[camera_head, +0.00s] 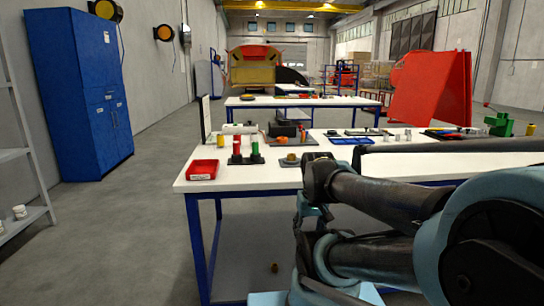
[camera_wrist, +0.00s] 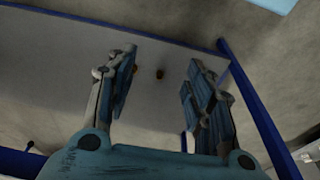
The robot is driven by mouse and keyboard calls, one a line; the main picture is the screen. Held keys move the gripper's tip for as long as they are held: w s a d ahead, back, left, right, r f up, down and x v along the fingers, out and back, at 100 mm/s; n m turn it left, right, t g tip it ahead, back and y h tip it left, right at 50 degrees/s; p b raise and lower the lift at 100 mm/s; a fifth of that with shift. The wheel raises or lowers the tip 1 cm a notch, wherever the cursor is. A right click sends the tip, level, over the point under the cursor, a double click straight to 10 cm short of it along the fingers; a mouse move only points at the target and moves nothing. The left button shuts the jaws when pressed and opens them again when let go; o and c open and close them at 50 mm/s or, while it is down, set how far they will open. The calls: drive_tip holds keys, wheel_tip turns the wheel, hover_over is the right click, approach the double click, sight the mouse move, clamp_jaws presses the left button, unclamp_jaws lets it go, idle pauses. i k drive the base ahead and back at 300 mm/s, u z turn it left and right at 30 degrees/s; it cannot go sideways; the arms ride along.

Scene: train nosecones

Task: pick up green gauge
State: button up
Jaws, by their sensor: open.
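A small green upright cylinder (camera_head: 255,150), which looks like the green gauge, stands on a dark base on the white worktable (camera_head: 240,183) in the head view. A similar red cylinder (camera_head: 237,147) stands just left of it. My gripper (camera_wrist: 160,88) is open and empty in the wrist view, its two fingers well apart. In the head view my arm is at the right, and its end hangs at the table's front edge, apart from the green cylinder. The green cylinder is not visible in the wrist view.
A red tray (camera_head: 202,170) lies at the table's left front corner. A dark plate with a round brassy part (camera_head: 291,158) lies right of the cylinders. A green block-like object (camera_head: 499,124) stands at far right. The wrist view shows a grey surface (camera_wrist: 60,60) with blue framing.

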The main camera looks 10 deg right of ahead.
sight(255, 144)
drive_tip(key=u, duration=0.75)
drive_tip(key=k, duration=1.1)
drive_tip(key=z, duration=0.7)
drive_tip(key=i, duration=1)
